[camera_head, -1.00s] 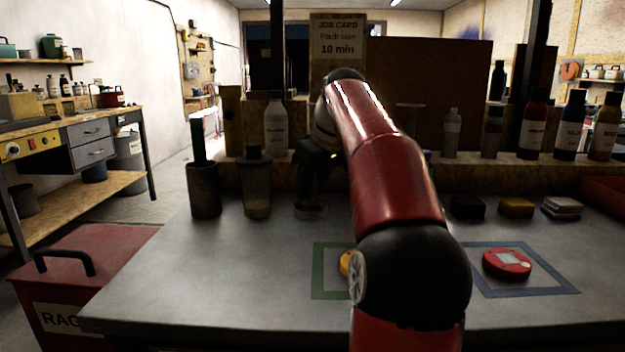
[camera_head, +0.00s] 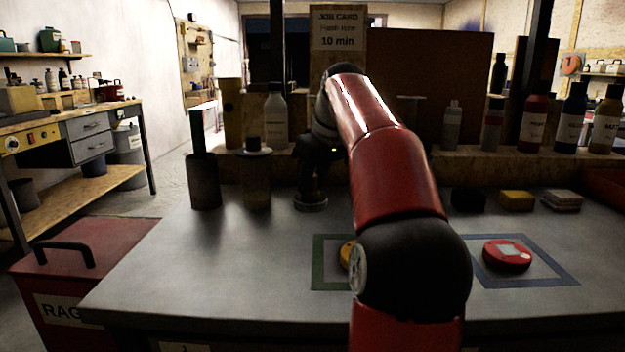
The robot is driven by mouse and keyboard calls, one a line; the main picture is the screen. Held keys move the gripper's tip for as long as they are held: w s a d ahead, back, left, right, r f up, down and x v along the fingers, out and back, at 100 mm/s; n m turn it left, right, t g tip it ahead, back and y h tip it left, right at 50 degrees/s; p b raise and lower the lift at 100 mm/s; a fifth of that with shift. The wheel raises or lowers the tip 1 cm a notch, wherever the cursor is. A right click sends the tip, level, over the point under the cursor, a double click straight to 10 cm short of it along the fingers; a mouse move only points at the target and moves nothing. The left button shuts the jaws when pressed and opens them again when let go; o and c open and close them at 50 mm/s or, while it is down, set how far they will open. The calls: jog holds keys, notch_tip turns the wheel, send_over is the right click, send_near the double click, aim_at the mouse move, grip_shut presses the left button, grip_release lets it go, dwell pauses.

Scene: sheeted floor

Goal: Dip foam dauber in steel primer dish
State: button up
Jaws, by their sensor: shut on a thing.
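My gripper (camera_head: 316,178) hangs at the end of my bent red arm, left of the picture's middle. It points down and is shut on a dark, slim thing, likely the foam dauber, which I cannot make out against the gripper. Directly below it, a small round dark-grey dish (camera_head: 311,204), likely the steel primer dish, sits on the grey bench top. The held thing's lower end appears at or just over the dish. I cannot tell whether it touches the inside.
A dark pot (camera_head: 204,182) and a capped jar (camera_head: 256,182) stand left of the dish. A yellow round thing (camera_head: 346,254), partly hidden by my arm, is in a green outline (camera_head: 330,287). A red round device (camera_head: 507,256) is in a blue outline (camera_head: 530,282). The front left bench is clear.

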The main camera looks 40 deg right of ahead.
jog(key=shift+f, duration=0.5)
dwell(1.2)
notch_tip(320, 180, up, 3)
jog(key=shift+f+p, duration=0.1)
jog(key=shift+p, duration=1.15)
jog(key=shift+r, duration=2.15)
